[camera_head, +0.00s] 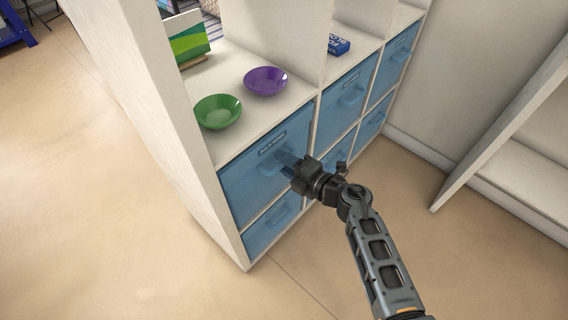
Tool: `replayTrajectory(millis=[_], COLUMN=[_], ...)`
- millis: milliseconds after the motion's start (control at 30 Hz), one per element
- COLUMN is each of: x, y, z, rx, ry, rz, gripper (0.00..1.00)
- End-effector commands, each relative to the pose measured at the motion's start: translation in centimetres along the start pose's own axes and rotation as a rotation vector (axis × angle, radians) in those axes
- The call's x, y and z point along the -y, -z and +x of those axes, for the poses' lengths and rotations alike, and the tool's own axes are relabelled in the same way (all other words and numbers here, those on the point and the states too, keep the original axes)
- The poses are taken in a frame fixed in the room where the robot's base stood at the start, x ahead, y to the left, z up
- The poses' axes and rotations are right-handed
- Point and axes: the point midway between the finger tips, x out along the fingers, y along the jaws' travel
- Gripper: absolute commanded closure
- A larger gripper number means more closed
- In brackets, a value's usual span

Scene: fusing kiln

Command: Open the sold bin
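A white shelf unit holds several blue bins with pull handles. The bin front looks about flush with the shelf.
A green bowl (218,111) and a purple bowl (265,81) stand on the shelf above the bin. Another blue bin (272,222) is directly below. A white shelf panel (500,125) stands at the right.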

Motion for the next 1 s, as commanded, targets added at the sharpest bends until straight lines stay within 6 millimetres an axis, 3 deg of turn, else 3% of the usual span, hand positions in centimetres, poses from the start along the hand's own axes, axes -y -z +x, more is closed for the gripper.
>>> replayTrajectory(millis=[333, 700, 1000], x=[-0.04, -0.02, 0.01], y=[0.03, 0.03, 0.03], z=[0.48, 0.46, 0.45], rx=[0.0, 0.0, 0.0], ry=[0.0, 0.0, 0.0], rz=[0.0, 0.0, 0.0], gripper=[0.63, 0.98, 1.0])
